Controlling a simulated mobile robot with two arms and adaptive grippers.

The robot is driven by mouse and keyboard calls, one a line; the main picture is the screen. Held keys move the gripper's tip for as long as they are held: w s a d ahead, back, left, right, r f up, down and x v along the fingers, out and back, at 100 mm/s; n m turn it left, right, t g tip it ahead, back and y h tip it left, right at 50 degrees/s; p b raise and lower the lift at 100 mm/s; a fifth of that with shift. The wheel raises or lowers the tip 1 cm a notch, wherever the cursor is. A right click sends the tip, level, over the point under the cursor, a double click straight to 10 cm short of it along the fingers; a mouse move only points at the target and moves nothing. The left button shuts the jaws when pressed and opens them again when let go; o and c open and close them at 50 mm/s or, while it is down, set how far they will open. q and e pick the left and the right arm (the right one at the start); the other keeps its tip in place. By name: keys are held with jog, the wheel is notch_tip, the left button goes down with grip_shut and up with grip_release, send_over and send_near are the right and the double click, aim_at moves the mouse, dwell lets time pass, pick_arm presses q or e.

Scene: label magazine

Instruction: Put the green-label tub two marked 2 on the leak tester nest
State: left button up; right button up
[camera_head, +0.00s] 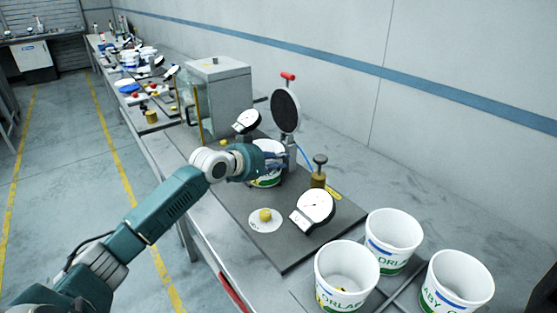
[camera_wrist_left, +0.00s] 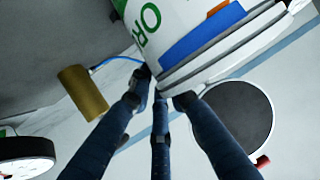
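A white tub (camera_head: 268,149) with a green and blue label stands at the tester on the dark board, partly hidden by my left gripper (camera_head: 270,163). The nest under it is hidden, and I cannot read a number on it. In the left wrist view the tub (camera_wrist_left: 185,22) shows tilted at the top, with green letters and a blue band. The fingertips of my left gripper (camera_wrist_left: 162,88) are at its rim and wall. I cannot tell whether they pinch it. A dark round tester plate (camera_head: 285,111) with a red handle stands raised behind the tub. My right gripper is not in view.
Three more white tubs, at front (camera_head: 346,272), back (camera_head: 393,238) and right (camera_head: 457,279), stand at a divided tray. A dial gauge (camera_head: 315,207), a brass post (camera_head: 318,178) and a white disc (camera_head: 259,222) are on the board. A grey cabinet (camera_head: 222,92) stands behind.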

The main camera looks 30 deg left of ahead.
pick_arm(q)
jog(key=shift+o, duration=0.8)
jog(key=shift+r, duration=0.15)
jog(key=b+v, duration=0.2)
jog(key=v, duration=1)
